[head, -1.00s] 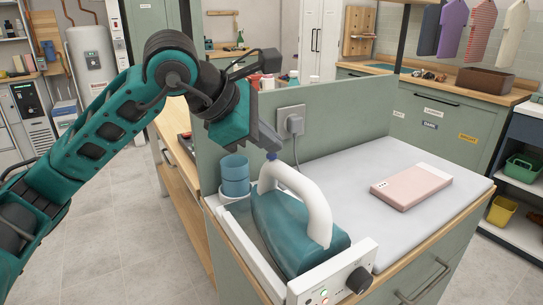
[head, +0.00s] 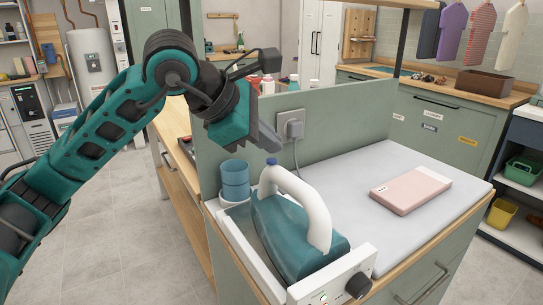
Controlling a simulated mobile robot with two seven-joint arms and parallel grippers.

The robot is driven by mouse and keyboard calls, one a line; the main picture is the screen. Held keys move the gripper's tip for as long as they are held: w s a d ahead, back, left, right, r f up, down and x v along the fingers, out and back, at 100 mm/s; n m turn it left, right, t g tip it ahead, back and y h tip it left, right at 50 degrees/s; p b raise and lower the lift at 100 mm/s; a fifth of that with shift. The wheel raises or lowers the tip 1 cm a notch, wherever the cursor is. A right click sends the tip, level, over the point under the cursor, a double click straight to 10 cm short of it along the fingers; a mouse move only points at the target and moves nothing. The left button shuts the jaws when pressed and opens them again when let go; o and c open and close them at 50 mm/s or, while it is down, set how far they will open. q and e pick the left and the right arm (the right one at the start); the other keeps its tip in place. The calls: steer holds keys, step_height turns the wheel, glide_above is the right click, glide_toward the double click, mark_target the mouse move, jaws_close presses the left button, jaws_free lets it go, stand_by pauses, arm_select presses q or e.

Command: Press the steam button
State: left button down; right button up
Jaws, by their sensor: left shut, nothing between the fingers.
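The teal iron (head: 290,238) with a white handle (head: 308,206) sits on its white base at the front left of the counter. The blue steam button (head: 272,162) is at the rear top end of the handle and shows clearly. My left gripper (head: 275,150) is shut and empty, with its tips just above the button; a small gap seems to separate them. My right gripper is out of view.
A blue cup (head: 235,179) stands behind the iron, near the green back panel (head: 345,115) with its wall plug (head: 294,129). The base carries a dark knob (head: 358,285).

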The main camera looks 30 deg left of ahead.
arm_select(q)
step_height(320, 180, up, 6)
steer(key=p, duration=0.4)
steer(key=shift+p, duration=0.3)
stand_by(0.4)
